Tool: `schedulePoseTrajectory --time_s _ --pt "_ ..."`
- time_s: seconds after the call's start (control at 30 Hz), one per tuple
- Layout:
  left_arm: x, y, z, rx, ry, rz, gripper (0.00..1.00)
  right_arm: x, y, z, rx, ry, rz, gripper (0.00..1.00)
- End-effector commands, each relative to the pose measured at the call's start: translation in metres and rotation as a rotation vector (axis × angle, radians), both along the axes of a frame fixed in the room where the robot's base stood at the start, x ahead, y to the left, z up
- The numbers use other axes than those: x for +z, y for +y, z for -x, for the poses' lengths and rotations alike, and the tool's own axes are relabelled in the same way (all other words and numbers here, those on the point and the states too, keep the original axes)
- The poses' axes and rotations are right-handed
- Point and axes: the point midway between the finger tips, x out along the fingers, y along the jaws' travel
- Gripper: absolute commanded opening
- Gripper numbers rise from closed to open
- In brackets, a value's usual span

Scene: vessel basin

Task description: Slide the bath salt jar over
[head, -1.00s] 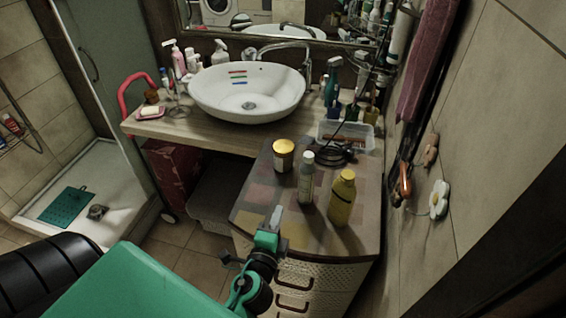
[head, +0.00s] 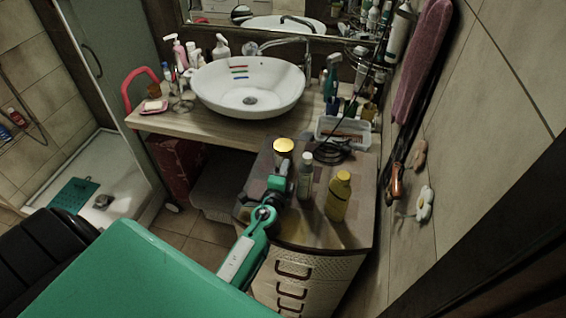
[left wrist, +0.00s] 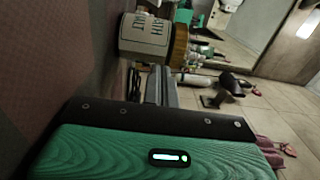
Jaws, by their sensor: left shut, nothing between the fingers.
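The bath salt jar, which I take to be the squat one with the gold lid (head: 284,146), stands on the patterned top of the drawer cabinet (head: 318,219). My left gripper (head: 283,166) is shut and empty, low over the cabinet top on the near side of the jar, hiding its lower body. In the left wrist view the jar's pale lettered label (left wrist: 146,36) shows just beyond my shut fingers (left wrist: 161,84). Whether the fingertips touch the jar I cannot tell. My right gripper is not in view.
A slim pale-capped bottle (head: 305,177) stands just right of my left gripper, and a yellow bottle (head: 339,196) stands farther right. Behind are a coiled black cable (head: 332,152) and a clear tray (head: 343,131). A white basin (head: 249,87) sits on the wooden counter.

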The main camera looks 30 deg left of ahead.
Motion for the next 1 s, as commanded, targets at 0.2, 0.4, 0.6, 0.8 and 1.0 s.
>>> schedulePoseTrajectory --time_s 0.2,0.4,0.6,0.8,1.0 --pt "-0.001 0.008 -0.005 -0.001 0.001 0.001 0.00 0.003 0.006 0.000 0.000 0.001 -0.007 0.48" --pt "-0.001 0.008 -0.005 -0.001 0.001 0.001 0.00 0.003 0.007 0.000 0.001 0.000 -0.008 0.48" --pt "-0.001 0.018 -0.010 0.000 -0.001 0.000 0.00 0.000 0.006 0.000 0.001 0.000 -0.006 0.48" --pt "-0.001 0.040 -0.023 0.000 -0.001 0.000 0.00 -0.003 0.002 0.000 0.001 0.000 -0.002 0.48" --pt "0.000 0.044 -0.025 -0.001 0.000 0.001 0.00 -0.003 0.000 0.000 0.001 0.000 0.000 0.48"
